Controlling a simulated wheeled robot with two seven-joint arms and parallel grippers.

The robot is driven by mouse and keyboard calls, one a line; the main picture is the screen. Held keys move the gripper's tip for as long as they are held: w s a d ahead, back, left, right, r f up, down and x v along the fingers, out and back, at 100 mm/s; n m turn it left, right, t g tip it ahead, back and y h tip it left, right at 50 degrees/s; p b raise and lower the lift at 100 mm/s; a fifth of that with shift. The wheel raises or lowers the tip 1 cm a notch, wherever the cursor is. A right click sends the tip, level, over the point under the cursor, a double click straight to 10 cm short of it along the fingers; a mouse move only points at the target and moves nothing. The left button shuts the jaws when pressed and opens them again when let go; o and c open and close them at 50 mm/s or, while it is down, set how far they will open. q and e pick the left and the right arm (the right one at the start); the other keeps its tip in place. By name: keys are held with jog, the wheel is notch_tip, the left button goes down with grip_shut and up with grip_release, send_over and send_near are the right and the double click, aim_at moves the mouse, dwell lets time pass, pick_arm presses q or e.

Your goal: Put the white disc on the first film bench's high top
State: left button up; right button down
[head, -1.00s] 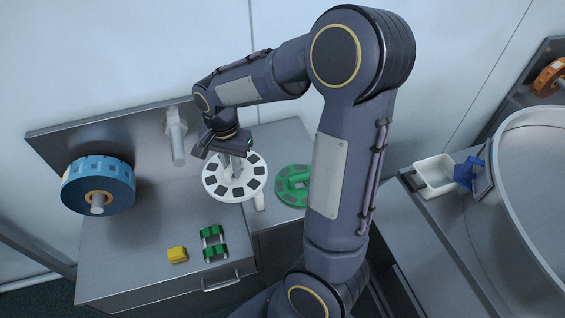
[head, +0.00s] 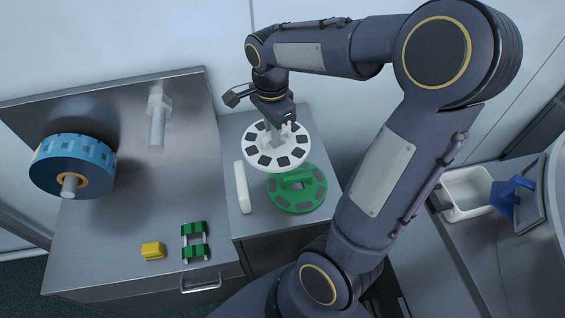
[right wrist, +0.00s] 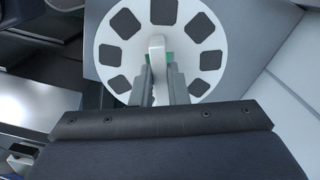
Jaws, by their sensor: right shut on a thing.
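The white disc (head: 262,153) has dark grey pads around its face and a raised grip in the middle. My right gripper (head: 287,132) is shut on that grip. The disc also fills the upper middle of the right wrist view (right wrist: 113,52), with the grip between the two fingers (right wrist: 160,75). It is over the bench's high top (head: 232,128), partly in front of a green disc (head: 312,194) that lies there. I cannot tell the height of the gap below it. My left gripper is not in view.
A white bar (head: 243,187) lies left of the green disc. The lower top at left holds a yellow block (head: 152,250) and a green-ended part (head: 194,241). A blue reel (head: 72,163) and a bare spindle (head: 157,122) stick out from the back panel. A white bin (head: 466,190) stands at right.

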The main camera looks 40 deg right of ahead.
jog(key=shift+w+d+f, duration=0.25)
jog(key=shift+f, duration=0.25)
jog(key=w+d+f, duration=0.2)
jog(key=w+f, duration=0.1)
jog(key=w+d+f+p, duration=0.1)
jog(key=w+d+f, duration=0.2)
jog(key=w, duration=0.1)
jog(key=w+d+f+p, duration=0.1)
jog(key=w+d+f, duration=0.2)
jog(key=w, duration=0.1)
jog(key=shift+f, duration=0.35)
notch_tip(320, 180, down, 3)
jog(key=shift+f, duration=0.2)
jog(key=c, duration=1.4)
grip_release()
